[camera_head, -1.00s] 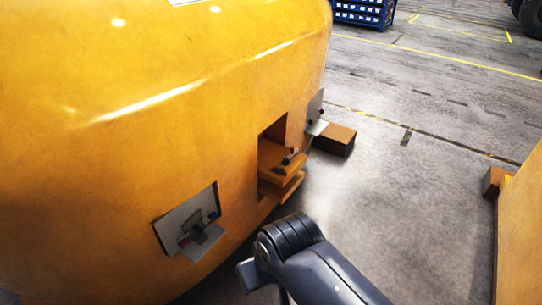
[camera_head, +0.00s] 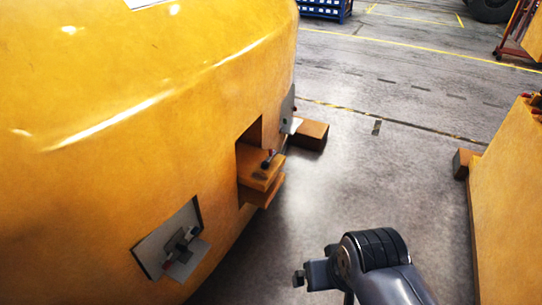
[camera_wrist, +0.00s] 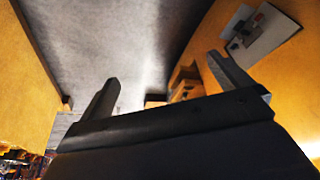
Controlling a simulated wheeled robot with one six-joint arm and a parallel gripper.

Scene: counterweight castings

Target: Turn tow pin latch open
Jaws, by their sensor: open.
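The tow pin (camera_head: 267,160), a small dark pin with a reddish tip, stands on the yellow tow hitch (camera_head: 262,178) in a square recess of the big yellow casting (camera_head: 110,130). Its latch is too small to read clearly.
Metal plates with small fittings sit on the casting at lower left (camera_head: 172,240) and beyond the hitch (camera_head: 288,108). A brown block (camera_head: 308,134) lies behind. Another yellow casting (camera_head: 510,200) stands at right. Grey floor (camera_head: 385,175) between them is clear.

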